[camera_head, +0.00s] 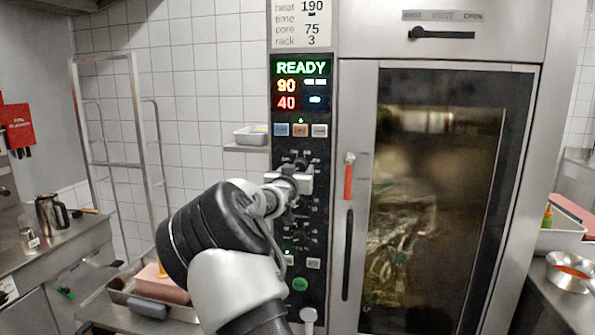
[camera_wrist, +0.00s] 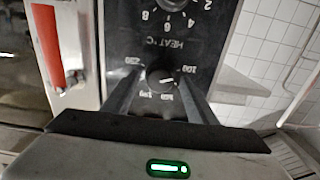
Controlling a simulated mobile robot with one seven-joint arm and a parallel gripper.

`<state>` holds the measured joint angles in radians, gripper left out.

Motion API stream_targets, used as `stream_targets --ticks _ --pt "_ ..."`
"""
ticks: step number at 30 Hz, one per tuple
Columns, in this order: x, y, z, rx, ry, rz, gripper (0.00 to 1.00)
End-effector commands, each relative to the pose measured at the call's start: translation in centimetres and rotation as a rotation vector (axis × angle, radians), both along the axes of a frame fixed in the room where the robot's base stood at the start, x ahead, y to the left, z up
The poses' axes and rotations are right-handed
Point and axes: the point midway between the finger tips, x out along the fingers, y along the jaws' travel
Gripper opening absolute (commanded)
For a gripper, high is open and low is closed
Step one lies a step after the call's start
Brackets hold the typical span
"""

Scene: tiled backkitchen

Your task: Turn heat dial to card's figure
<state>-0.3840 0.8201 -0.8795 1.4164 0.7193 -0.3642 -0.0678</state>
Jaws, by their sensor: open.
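The card (camera_head: 300,22) at the top of the oven's control panel reads heat 190, core 75 and rack 3; I cannot read a time figure. The heat dial (camera_wrist: 160,77) is a small dark round knob under upside-down "HEAT °C" lettering in the wrist view. Numbers ring it, with 100 at its right. A pale mark shows on the knob's right part. My gripper (camera_wrist: 160,88) is open, one finger on each side of the dial; I cannot tell whether they touch it. In the head view, my gripper (camera_head: 290,180) hides the dial.
The display (camera_head: 300,84) shows READY, 90 and 40. Another knob (camera_wrist: 172,4) sits beyond the heat dial in the wrist view. A red-handled item (camera_head: 348,178) hangs by the oven door (camera_head: 525,190). A rack (camera_head: 137,130) and a loaded tray (camera_head: 117,296) stand at left.

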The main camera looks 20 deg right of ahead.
Motion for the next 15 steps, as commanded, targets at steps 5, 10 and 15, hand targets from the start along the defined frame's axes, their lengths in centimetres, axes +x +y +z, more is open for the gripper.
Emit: stream_targets --ticks 5,10,15 --pt "-0.03 0.01 0.00 0.000 0.000 0.000 0.44" --pt "-0.04 0.01 0.01 0.000 0.000 0.000 0.15" --pt "-0.04 0.01 0.00 0.004 -0.003 0.000 0.11"
